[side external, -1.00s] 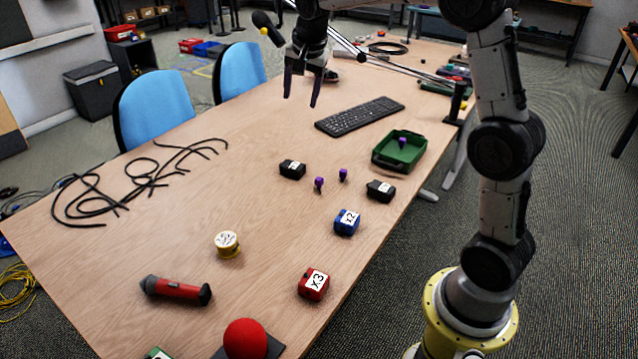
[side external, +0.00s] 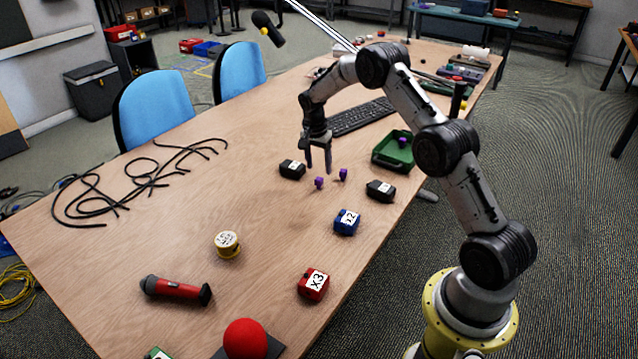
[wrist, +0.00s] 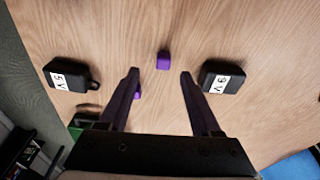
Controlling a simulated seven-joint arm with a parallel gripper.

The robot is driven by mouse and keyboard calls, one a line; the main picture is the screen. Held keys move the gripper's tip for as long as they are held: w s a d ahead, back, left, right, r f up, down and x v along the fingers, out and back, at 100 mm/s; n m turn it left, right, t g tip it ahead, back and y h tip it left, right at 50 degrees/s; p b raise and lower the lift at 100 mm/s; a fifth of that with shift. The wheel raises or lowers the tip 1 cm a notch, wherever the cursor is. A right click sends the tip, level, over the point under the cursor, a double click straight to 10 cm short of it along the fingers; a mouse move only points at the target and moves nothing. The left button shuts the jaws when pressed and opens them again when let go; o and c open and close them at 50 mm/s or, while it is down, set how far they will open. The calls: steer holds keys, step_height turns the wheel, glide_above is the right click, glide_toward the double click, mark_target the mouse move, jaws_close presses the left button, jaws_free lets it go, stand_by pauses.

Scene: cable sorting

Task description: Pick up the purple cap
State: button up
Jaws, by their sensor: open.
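Two small purple caps stand on the table between two black boxes. One purple cap (side external: 319,183) is the nearer to the camera, and the other purple cap (side external: 343,174) is just behind it to the right. A third purple piece (side external: 402,141) lies in the green tray (side external: 379,157). My gripper (side external: 319,170) is open and points down above and close to the two caps, with nothing in it. In the wrist view, one cap (wrist: 163,60) shows just beyond the gap between the fingertips (wrist: 160,72). The other cap (wrist: 137,94) is partly hidden by the left finger.
Black boxes stand left (side external: 292,170) and right (side external: 380,190) of the caps. A blue box (side external: 346,222) and a red box (side external: 313,284) are nearer the camera. A keyboard (side external: 362,116) lies behind my gripper. Black cables (side external: 120,187) lie at left. The table's middle is clear.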

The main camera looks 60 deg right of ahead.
mark_target(319, 178)
steer(key=shift+w+d+f, duration=0.1)
steer(key=shift+d+f, duration=0.1)
steer(key=shift+f, duration=0.95)
steer(key=shift+w+d+f, duration=0.15)
steer(key=shift+d+f, duration=0.1)
steer(key=shift+f, duration=0.95)
steer(key=shift+w+d+f, duration=0.1)
steer(key=shift+d+f, duration=0.1)
steer(key=shift+f, duration=0.95)
jaws_close()
